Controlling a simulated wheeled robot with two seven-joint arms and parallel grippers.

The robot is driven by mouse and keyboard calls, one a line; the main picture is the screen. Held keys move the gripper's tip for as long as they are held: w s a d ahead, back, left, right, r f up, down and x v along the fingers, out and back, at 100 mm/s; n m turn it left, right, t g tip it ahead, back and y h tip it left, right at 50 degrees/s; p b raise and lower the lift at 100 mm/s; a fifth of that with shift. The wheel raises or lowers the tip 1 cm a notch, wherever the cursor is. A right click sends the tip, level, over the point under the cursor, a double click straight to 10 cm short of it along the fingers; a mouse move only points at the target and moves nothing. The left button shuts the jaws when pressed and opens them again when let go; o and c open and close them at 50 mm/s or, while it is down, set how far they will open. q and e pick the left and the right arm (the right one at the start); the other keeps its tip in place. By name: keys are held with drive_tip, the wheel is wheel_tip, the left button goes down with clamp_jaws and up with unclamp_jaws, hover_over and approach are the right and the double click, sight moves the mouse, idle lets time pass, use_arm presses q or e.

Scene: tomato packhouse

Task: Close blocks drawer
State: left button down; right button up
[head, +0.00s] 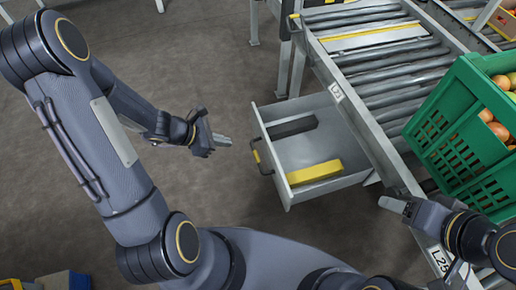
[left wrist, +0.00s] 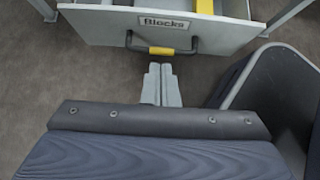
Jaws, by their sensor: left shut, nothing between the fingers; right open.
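The blocks drawer (head: 300,185) stands pulled out from under the roller conveyor in the head view. Inside lie a yellow block (head: 314,172) and a dark block (head: 292,127). In the left wrist view its front panel (left wrist: 215,29) carries a "Blocks" label and a dark handle (left wrist: 165,50) with a yellow middle. My left gripper (head: 226,141) is shut and empty, a little left of the drawer front. In the left wrist view its fingertips (left wrist: 160,70) point at the handle from just below it in the picture; contact cannot be told. My right gripper (head: 384,201) is near the conveyor's side rail.
A green crate (head: 462,140) of tomatoes sits on the roller conveyor (head: 385,60) at the right. A conveyor leg (head: 297,70) stands beyond the drawer. The floor (head: 190,60) left of the drawer is clear.

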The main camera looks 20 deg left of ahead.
sight(268, 145)
use_arm(q)
drive_tip(key=b+x, duration=0.1)
drive_tip(key=x, duration=0.3)
drive_tip(key=r+b+x, duration=0.1)
drive_tip(key=b+x, duration=0.1)
drive_tip(key=x, duration=0.2)
drive_tip(key=w+d+b+x, duration=0.1)
drive_tip(key=b+x, duration=0.1)
drive_tip(key=x, duration=0.2)
drive_tip(key=shift+d+r, duration=0.15)
drive_tip(key=shift+r, duration=0.1)
drive_tip(key=shift+w+d+r, duration=0.1)
drive_tip(key=shift+w+d, duration=0.1)
drive_tip(key=shift+d, duration=0.2)
drive_tip(key=shift+w+d, duration=0.15)
drive_tip(key=shift+d, duration=0.05)
drive_tip(key=w+d+p, duration=0.2)
drive_tip(key=w+d, duration=0.4)
drive_tip(key=d, duration=0.4)
drive_tip(key=w+d+p, duration=0.3)
drive_tip(key=w+d, duration=0.4)
drive_tip(key=d, duration=0.3)
drive_tip(key=shift+w, duration=0.3)
